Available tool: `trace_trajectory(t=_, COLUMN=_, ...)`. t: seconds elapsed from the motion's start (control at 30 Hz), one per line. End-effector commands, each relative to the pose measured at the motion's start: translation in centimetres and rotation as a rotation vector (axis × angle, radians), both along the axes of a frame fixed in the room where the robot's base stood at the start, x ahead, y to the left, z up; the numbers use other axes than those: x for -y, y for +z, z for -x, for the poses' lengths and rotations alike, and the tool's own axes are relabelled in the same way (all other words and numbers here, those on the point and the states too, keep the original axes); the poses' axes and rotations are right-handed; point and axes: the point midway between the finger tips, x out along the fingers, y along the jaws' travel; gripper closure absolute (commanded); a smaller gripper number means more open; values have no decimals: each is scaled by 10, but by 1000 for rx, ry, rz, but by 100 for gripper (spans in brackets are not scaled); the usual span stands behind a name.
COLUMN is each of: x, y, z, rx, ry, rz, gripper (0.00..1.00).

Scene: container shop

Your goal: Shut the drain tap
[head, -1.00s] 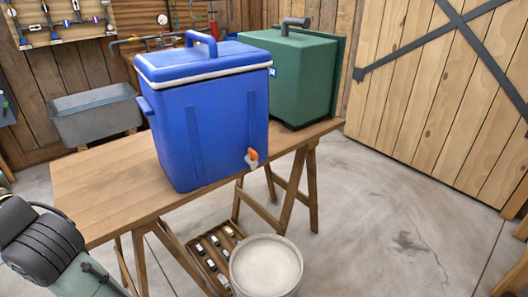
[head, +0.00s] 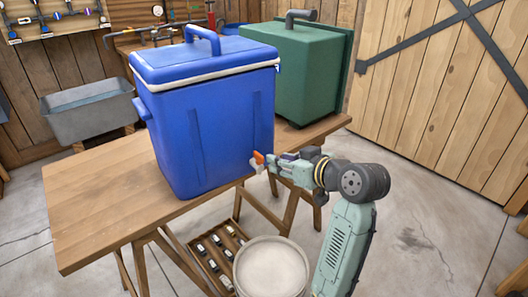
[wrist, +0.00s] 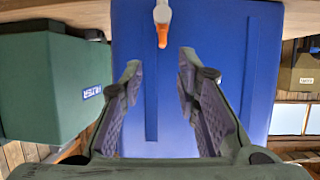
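The drain tap is a white spout with an orange handle (head: 258,157), low on the front right of the blue cooler (head: 215,130). In the wrist view the orange handle (wrist: 163,33) shows near the top centre, in front of the blue wall. My gripper (head: 272,163) is at the tap in the head view, reaching in from the right. In the wrist view my gripper (wrist: 158,62) is open, its two fingers apart with nothing between them. The tap lies just beyond the fingertips, lined up with the gap. I cannot tell whether a finger touches it.
The cooler stands on a wooden trestle table (head: 95,215). A green box (head: 312,75) stands behind it. A white bucket (head: 270,270) and a crate of small items (head: 215,250) are below. A grey trough (head: 90,112) is at the left. Floor at right is clear.

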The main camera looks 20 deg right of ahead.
Motion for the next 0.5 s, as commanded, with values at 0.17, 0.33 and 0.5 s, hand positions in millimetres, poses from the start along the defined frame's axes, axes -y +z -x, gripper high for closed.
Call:
trace_trajectory(t=0.17, x=-9, y=-10, z=-27, rx=-3, ry=4, rz=-3, gripper=71)
trace_trajectory(t=0.33, x=-17, y=-22, z=-57, rx=-1, ry=2, rz=-2, gripper=71)
trace_trajectory(t=0.5, x=-22, y=-32, z=-79, rx=0, ry=2, rz=-1, gripper=71)
